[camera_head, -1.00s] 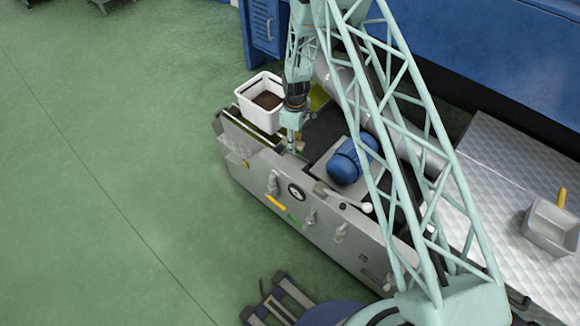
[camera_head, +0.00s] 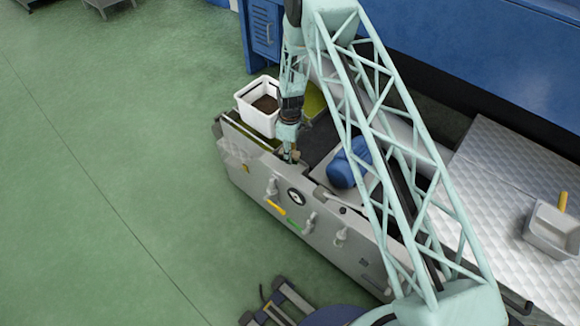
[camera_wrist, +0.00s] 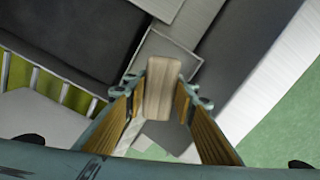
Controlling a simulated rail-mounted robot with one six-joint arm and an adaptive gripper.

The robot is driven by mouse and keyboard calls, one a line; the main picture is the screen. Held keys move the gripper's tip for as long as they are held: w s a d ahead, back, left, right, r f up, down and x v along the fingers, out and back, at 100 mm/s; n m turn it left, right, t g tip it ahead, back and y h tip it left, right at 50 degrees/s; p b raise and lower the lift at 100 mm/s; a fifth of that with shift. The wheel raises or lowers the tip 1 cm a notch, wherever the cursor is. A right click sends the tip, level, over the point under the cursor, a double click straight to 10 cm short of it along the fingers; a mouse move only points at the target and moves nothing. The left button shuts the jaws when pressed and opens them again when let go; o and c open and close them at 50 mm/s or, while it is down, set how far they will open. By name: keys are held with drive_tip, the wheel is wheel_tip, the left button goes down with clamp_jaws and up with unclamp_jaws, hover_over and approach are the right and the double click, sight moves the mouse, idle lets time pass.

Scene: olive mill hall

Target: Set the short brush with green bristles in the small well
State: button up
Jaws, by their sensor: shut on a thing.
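My gripper (camera_head: 289,154) is low over the front edge of the long grey machine, just right of the white bin. In the wrist view my gripper (camera_wrist: 160,92) is shut on a pale wooden block-like piece (camera_wrist: 159,88), with one finger on each side of it. This may be part of the brush; no green bristles show on it, and its far end is hidden. A square grey plate or recess (camera_wrist: 158,47) shows behind the piece. I cannot tell whether it is the small well, or whether the piece touches it.
The white bin (camera_head: 243,106) with dark contents stands on the machine (camera_head: 250,178). A blue motor (camera_head: 342,172) is to the right. Levers and yellow and green marks are on the front panel. A metal table (camera_head: 485,190) with a grey tray (camera_head: 545,240) is at right. The green floor at left is clear.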

drive_tip(key=shift+f+b, duration=0.3)
drive_tip(key=shift+f, duration=1.55)
drive_tip(key=shift+f, duration=0.1)
drive_tip(key=shift+f+b, duration=0.4)
drive_tip(key=shift+f, duration=1.4)
drive_tip(key=shift+f, duration=0.15)
drive_tip(key=o, duration=0.8)
drive_tip(key=shift+r, duration=0.2)
drive_tip(key=shift+r+p, duration=1.05)
drive_tip(key=shift+r, duration=4.9)
drive_tip(key=shift+r, duration=0.1)
